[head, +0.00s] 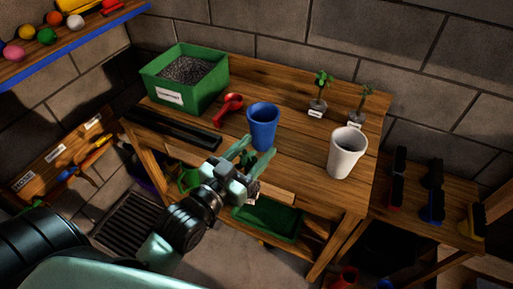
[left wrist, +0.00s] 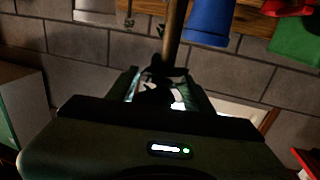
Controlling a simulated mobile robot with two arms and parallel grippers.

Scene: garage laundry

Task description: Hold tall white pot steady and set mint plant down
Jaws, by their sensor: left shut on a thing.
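The tall white pot (head: 347,153) stands upright near the right front of the wooden bench, its mouth open at the top. My left gripper (head: 253,156) is in front of the bench edge, below the blue pot and well left of the white pot. It is shut on a small plant with green leaves (head: 247,158), which looks like the mint plant; its pot is mostly hidden by the fingers. In the left wrist view the held plant (left wrist: 156,92) is a dark shape between the fingers. My right gripper is not in view.
A blue pot (head: 262,126) stands left of the white pot. Two small labelled plants (head: 318,100) (head: 359,109) stand behind. A red scoop (head: 229,106), green soil bin (head: 184,83) and black tray (head: 172,128) are left. Bare bench lies between the blue and white pots.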

